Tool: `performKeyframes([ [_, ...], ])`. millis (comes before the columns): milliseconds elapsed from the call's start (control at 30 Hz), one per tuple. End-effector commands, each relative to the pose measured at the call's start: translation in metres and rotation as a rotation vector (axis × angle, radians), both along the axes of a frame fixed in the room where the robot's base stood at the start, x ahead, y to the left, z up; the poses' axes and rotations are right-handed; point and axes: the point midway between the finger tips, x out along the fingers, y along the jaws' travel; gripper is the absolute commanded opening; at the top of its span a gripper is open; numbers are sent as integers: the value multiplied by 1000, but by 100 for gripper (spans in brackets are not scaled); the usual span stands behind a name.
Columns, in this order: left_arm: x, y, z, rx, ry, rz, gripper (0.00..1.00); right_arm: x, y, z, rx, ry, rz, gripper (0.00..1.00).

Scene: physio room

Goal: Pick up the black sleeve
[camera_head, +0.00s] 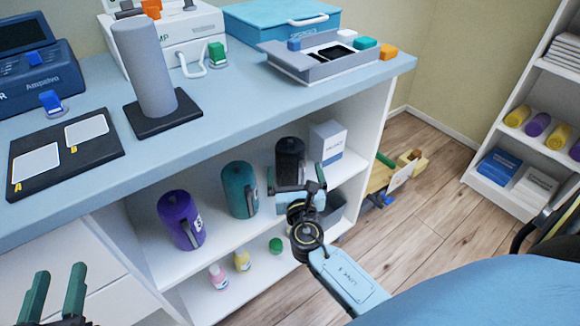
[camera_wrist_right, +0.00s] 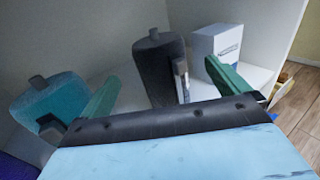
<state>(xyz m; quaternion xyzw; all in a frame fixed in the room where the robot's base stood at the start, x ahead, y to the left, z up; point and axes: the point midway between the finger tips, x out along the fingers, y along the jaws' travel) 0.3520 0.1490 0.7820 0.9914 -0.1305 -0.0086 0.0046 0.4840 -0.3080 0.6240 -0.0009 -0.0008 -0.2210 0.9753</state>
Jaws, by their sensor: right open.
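The black sleeve (camera_head: 289,152) is a dark, rounded cylinder with a small knob on top and a pale tag on its side. It stands upright on the upper shelf under the counter, and in the right wrist view it stands ahead (camera_wrist_right: 158,68). My right gripper (camera_head: 296,180) is open and empty, just in front of the sleeve. In the right wrist view its green fingers (camera_wrist_right: 162,76) are spread to either side of the sleeve, apart from it. My left gripper (camera_head: 58,283) is open and empty at the lower left.
A teal sleeve (camera_head: 237,188) and a purple sleeve (camera_head: 178,219) stand left of the black one. A white box (camera_head: 328,143) stands close on its right. The counter edge (camera_head: 250,123) overhangs the shelf. Small bottles (camera_head: 242,260) stand on the lower shelf.

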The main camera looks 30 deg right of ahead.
Motion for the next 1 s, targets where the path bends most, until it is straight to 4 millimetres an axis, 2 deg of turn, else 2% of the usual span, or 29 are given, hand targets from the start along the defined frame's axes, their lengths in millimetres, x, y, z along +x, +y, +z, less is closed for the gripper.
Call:
performKeyframes([
  [133, 0, -4, 17, -33, -107, -8, 36, 19, -9, -1, 0, 0, 0, 100],
  [467, -3, -6, 37, -71, -229, -15, 36, 34, -16, -2, 1, 0, -1, 100],
  [733, -17, -9, 73, -146, -456, -29, 36, 56, -25, -3, 3, 0, 0, 100],
  [833, -19, -8, 76, -159, -507, -29, 36, 69, -31, -3, 2, -1, 0, 100],
  [1000, -21, -7, 80, -168, -540, -28, 36, 75, -34, -2, 3, 1, 0, 100],
])
